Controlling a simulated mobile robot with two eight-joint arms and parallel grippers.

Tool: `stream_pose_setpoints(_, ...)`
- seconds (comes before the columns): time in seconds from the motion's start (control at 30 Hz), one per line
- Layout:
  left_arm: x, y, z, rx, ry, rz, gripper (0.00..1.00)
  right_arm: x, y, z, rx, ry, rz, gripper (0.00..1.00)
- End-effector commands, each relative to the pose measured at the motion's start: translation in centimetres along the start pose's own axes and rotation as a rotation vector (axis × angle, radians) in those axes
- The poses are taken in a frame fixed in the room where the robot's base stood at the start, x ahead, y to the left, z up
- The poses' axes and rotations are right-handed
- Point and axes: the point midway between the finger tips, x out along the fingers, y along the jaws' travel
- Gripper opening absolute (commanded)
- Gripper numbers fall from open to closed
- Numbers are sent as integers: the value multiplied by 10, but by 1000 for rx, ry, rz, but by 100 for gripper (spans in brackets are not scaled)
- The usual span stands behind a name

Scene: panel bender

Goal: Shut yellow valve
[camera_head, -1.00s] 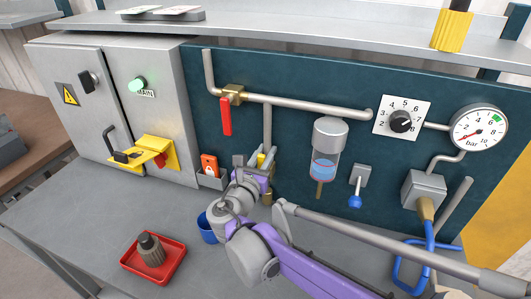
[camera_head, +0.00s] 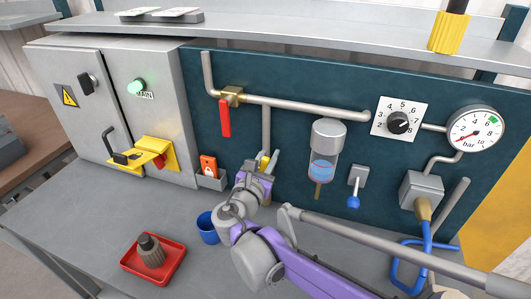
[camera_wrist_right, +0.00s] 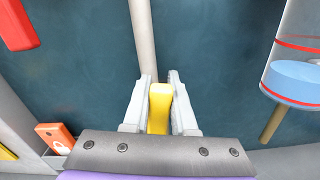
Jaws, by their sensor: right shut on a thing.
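The yellow valve handle (camera_head: 264,163) is on the thin vertical pipe (camera_head: 266,125) that drops from the main grey pipe on the teal panel. In the right wrist view the yellow handle (camera_wrist_right: 159,107) stands between the two pale fingers, roughly in line with the pipe (camera_wrist_right: 143,40) behind it. My right gripper (camera_head: 262,168) is shut on this handle. My own wrist hides most of the valve body in the head view. My left gripper is not in view.
A red lever (camera_head: 225,118) hangs at the upper left pipe. A glass filter bowl (camera_head: 323,167) and a blue-tipped toggle (camera_head: 353,201) are to the right. Below are a blue cup (camera_head: 207,228), a red tray (camera_head: 172,272) and an orange item (camera_head: 208,166) in a holder.

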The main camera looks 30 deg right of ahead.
Motion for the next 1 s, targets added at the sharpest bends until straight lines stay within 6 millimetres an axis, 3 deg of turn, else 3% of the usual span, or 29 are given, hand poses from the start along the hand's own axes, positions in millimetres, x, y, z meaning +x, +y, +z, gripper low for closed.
stream_pose_setpoints(0.47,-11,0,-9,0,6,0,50,0,-30,-6,444,1,0,0)
stream_pose_setpoints(1.0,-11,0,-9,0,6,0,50,0,-56,-30,956,1,-1,0)
